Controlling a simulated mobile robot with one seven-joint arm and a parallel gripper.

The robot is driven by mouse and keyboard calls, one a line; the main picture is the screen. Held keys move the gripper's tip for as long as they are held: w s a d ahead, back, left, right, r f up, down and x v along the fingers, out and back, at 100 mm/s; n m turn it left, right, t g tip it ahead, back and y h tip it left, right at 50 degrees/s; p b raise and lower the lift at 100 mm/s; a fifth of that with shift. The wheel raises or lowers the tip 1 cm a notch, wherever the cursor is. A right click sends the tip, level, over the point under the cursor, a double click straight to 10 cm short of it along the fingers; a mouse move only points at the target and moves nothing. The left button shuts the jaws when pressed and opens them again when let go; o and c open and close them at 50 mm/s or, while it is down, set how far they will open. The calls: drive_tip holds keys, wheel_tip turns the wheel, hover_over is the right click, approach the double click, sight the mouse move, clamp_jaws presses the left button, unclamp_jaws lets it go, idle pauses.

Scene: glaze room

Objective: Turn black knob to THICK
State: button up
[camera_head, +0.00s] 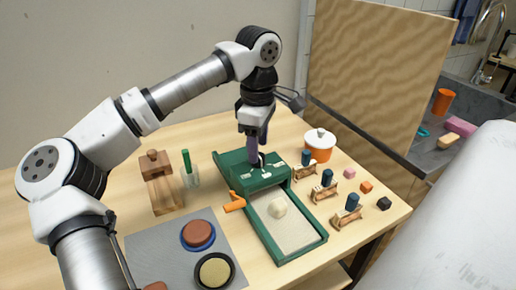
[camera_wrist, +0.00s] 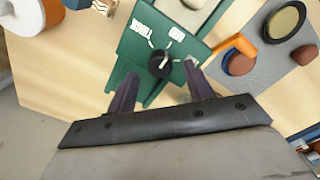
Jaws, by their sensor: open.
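The black knob (camera_wrist: 160,64) sits on top of a green machine (camera_wrist: 135,52), with small white labels (camera_wrist: 143,29) around it. The lettering is too small to read surely, and I cannot tell which label the knob points at. In the wrist view my gripper (camera_wrist: 161,69) is open, with one dark finger on each side of the knob and gaps between. In the head view my gripper (camera_head: 257,153) points down over the green machine (camera_head: 236,178), and its fingers partly hide the knob.
An orange handle (camera_head: 234,203) sticks out of the machine's side. A tray (camera_head: 302,245) with a pale lump extends in front. Wooden stands with blue cylinders (camera_head: 325,181) and a white-orange pot (camera_head: 318,149) stand right. A grey mat (camera_head: 165,250) with round pieces lies left.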

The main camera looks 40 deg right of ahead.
drive_tip(key=shift+f, duration=1.2)
drive_tip(key=c, duration=1)
drive_tip(key=n+b, duration=0.1)
drive_tip(key=n, duration=0.5)
drive_tip(key=shift+b, duration=0.4)
drive_tip(key=n+b, duration=0.1)
drive_tip(key=n, duration=0.4)
drive_tip(key=shift+n, duration=0.4)
